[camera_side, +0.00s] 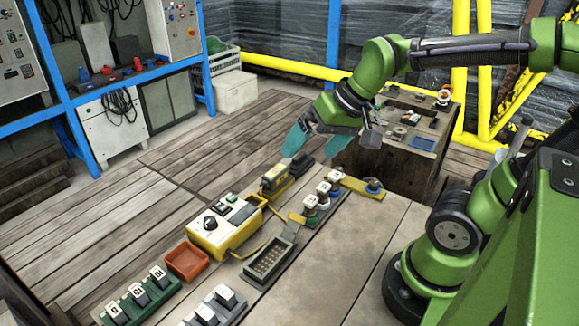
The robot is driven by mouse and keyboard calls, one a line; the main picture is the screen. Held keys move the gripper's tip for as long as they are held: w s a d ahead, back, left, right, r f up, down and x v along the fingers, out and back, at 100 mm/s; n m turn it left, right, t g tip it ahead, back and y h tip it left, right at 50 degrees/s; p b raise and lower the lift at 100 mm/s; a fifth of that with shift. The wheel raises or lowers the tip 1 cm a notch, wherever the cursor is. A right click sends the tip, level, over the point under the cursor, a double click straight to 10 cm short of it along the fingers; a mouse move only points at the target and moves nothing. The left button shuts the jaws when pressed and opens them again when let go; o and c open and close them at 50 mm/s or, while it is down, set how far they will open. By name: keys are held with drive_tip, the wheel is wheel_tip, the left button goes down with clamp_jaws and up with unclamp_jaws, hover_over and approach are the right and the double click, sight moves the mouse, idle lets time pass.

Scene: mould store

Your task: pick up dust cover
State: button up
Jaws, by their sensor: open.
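My gripper (312,154) has two teal fingers spread apart, empty, above the far end of the work table. Below it and slightly left are a grey-brown block (273,180) on a yellow base and a dark piece (301,165) beside it.
A yellow control box (225,225) with a cable stands left of the grey box. An orange tray (187,260), a green rack of numbered blocks (140,300) and a grey rack (215,307) lie front left. White-topped pieces (323,190) stand right. The table's front right is clear.

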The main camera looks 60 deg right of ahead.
drive_tip(key=shift+n+t, duration=0.6)
drive_tip(key=shift+t, duration=0.1)
drive_tip(key=s+a, duration=0.1)
drive_tip(key=s+a+r, duration=0.1)
drive_tip(key=s, duration=0.1)
drive_tip(key=shift+s+a+r, duration=0.2)
drive_tip(key=shift+s+a, duration=0.1)
drive_tip(key=shift+a, duration=0.05)
drive_tip(key=shift+d, duration=0.1)
